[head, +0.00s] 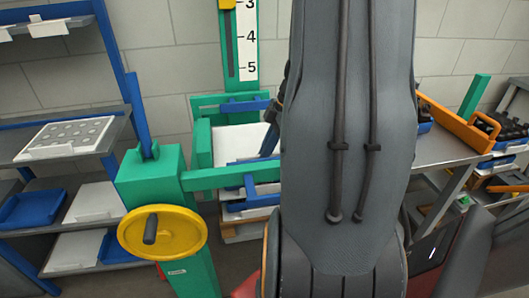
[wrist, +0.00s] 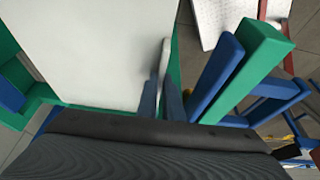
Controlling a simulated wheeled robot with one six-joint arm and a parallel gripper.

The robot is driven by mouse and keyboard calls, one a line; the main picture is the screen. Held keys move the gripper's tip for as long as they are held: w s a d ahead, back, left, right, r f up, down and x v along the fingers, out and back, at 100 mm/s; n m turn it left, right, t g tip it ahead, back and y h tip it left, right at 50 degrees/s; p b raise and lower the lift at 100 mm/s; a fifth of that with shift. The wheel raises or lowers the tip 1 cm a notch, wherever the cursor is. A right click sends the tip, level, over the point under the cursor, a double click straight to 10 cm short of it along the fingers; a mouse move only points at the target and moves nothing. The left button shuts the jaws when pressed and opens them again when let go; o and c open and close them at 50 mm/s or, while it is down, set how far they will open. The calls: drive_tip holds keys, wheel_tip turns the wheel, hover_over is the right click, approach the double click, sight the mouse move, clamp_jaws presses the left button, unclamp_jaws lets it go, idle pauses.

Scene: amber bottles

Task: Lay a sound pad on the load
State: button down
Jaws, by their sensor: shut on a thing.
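A plain white pad (head: 235,139) is in the green press frame, above the blue and white layers of the load (head: 250,206). In the wrist view the same pad (wrist: 90,45) fills the upper left, flat and unmarked where it shows. My gripper (wrist: 166,90) is shut on its right edge. In the head view my arm hides most of the gripper and the pad's right side. I cannot tell whether the pad touches the load.
A yellow handwheel (head: 162,232) and green posts stand close around the load. A rack at left holds a spotted white sheet (head: 68,138), plain white sheets (head: 94,202) and a blue tray (head: 32,208). A grey bench (head: 450,150) with dark bottles stands at right.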

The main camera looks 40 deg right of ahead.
drive_tip(key=shift+f+b, duration=0.5)
drive_tip(key=shift+f, duration=0.05)
drive_tip(key=c, duration=1.8)
unclamp_jaws()
drive_tip(key=shift+c, duration=0.2)
drive_tip(key=shift+r, duration=0.1)
